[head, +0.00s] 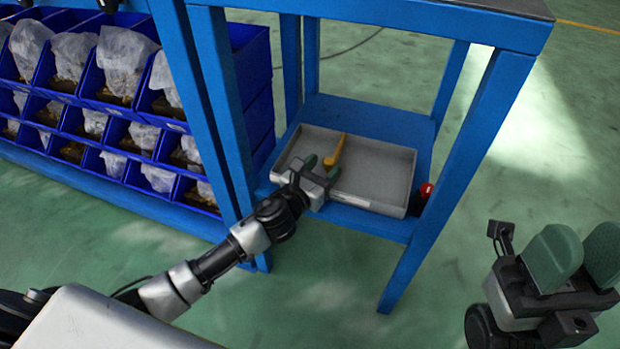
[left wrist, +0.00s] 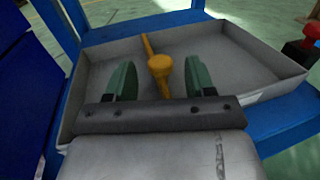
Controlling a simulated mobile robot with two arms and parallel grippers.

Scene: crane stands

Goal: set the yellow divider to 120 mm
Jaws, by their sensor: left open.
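A yellow divider (head: 335,152) stands in a grey tray (head: 375,185) on the lower shelf of a blue stand. It runs front to back, left of the tray's middle. No scale marks are readable.
Blue bins (head: 120,70) with bagged parts fill the rack at the left. A blue stand leg (head: 440,200) rises right of the tray, with a red knob (head: 425,190) beside it. The stand's top (head: 490,12) overhangs the shelf. Green floor (head: 330,290) in front is clear.

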